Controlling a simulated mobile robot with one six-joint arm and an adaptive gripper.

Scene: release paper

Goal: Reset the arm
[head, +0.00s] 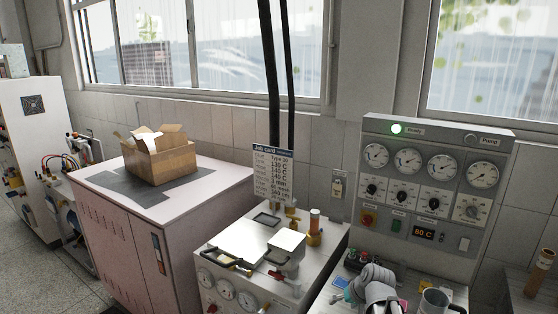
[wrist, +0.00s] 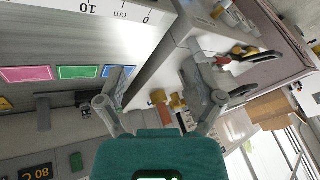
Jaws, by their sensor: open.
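My gripper (wrist: 160,100) shows in the wrist view with its two grey fingers spread apart and nothing between them. Its teal body fills the bottom middle of that view. In the head view, part of my grey arm (head: 374,284) shows at the bottom, in front of the control panel (head: 437,190). The gripper's fingers cannot be made out there. The wrist view is turned, with the panel's 80 C display at lower left. A surface with pink (wrist: 26,74), green (wrist: 79,72) and blue patches and a cm scale (wrist: 95,8) lies at upper left.
A white machine (head: 222,262) with gauges, handles and a job card (head: 273,172) stands left of my arm. An open cardboard box (head: 160,158) sits on a pinkish cabinet (head: 205,190) farther left. A metal jug (head: 434,301) stands close right of my arm. Windows line the back wall.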

